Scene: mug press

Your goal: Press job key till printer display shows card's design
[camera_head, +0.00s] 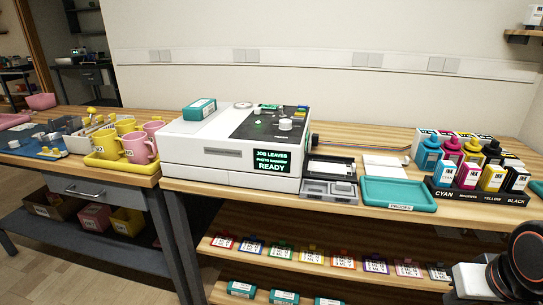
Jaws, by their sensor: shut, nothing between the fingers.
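The printer (208,136) is a large white machine on the wooden bench. Its display (272,161) is lit green on black and reads "JOB LEAVES", a small middle line that is hard to read, and "READY". A dark panel (255,128) on its top carries a pale round knob and small green marks. I cannot tell which part is the job key. A white sheet or card (385,167) lies right of the printer, with no design that I can make out. My gripper is out of view; only part of my arm shows at the lower right.
A black-framed tray (330,167) and a grey tray (329,190) sit right of the printer. A teal tray (399,194) and ink bottles (468,174) stand further right. Yellow and pink mugs (108,145) stand left. A teal box (199,109) rests on the printer.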

